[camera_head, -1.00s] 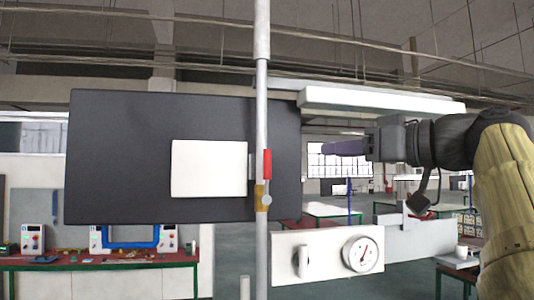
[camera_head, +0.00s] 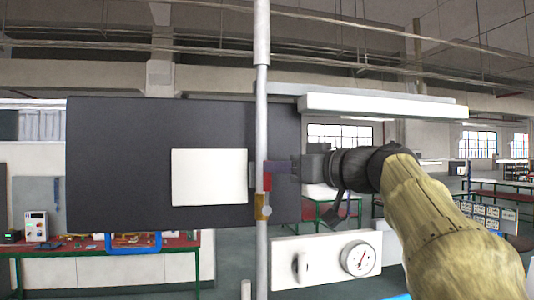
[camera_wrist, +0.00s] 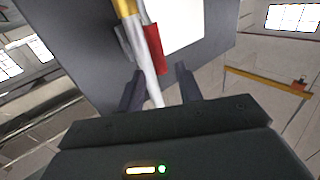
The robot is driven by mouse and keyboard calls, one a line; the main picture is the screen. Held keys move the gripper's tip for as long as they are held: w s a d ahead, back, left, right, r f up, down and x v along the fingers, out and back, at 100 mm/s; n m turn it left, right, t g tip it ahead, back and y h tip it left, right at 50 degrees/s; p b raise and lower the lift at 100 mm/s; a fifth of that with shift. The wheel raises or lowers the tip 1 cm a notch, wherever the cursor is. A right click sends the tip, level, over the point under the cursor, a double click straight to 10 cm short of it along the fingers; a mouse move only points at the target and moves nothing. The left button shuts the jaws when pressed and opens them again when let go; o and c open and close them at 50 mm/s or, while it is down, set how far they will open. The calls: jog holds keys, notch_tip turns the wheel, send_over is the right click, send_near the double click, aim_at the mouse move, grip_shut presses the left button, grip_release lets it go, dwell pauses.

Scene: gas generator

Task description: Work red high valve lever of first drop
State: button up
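The red valve lever (camera_head: 267,181) stands upright along a vertical grey pipe (camera_head: 262,110), just above a brass valve body (camera_head: 263,206). My gripper (camera_head: 277,171) reaches in from the right at the lever's height, and its dark fingers partly overlap the lever there. In the wrist view my gripper (camera_wrist: 159,72) is open, with its two fingers apart. The red lever (camera_wrist: 153,46) and the pipe (camera_wrist: 142,50) show in the gap between the fingers, the lever's end near fingertip level. Whether a finger touches the lever cannot be told.
A dark panel (camera_head: 120,160) with a white plate (camera_head: 209,177) stands behind the pipe. A white board with a round gauge (camera_head: 359,259) is below right. A long white beam (camera_head: 380,106) runs above my arm. A workbench (camera_head: 60,247) stands far left.

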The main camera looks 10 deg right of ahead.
aim_at(267, 188)
jog(key=p+x, duration=0.2)
jog(key=x, duration=0.2)
jog(key=shift+w+a, duration=0.15)
jog(key=shift+w, duration=0.1)
grip_shut()
